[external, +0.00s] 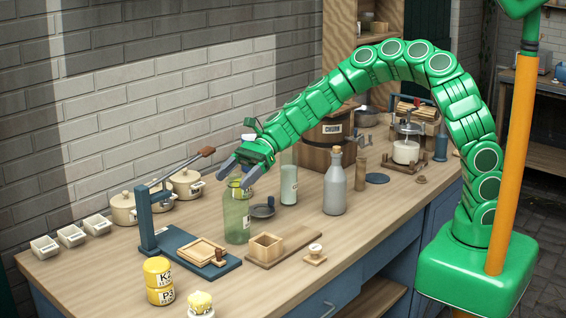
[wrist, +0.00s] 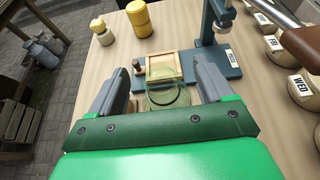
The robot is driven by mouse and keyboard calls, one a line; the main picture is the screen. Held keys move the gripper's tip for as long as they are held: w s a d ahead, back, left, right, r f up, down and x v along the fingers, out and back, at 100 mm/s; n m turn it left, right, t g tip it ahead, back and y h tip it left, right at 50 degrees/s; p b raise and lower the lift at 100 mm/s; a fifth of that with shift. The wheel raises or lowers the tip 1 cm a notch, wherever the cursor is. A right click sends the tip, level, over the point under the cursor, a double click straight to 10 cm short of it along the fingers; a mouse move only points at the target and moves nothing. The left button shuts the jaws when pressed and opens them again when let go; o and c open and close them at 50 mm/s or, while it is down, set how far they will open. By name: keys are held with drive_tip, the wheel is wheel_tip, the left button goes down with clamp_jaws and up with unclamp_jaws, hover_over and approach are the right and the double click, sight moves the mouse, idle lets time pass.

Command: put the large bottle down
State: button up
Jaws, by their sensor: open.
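A large green see-through bottle (external: 236,218) stands upright on the wooden counter (external: 110,262), between the blue press and a small wooden box. My gripper (external: 238,177) is above it, with its fingers open and pointing down at the bottle's top. In the wrist view the bottle (wrist: 167,98) shows from above between the two spread fingers of my gripper (wrist: 163,80). There is a visible gap beside the fingers, and I cannot tell whether either one touches the glass.
The blue press (external: 180,247) is close on the left, the small wooden box (external: 266,246) close on the right. Yellow jars (external: 160,282) are at the front left.

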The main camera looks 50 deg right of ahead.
drive_tip(key=v, duration=1.1)
drive_tip(key=shift+d+r, duration=0.15)
drive_tip(key=shift+d, duration=0.25)
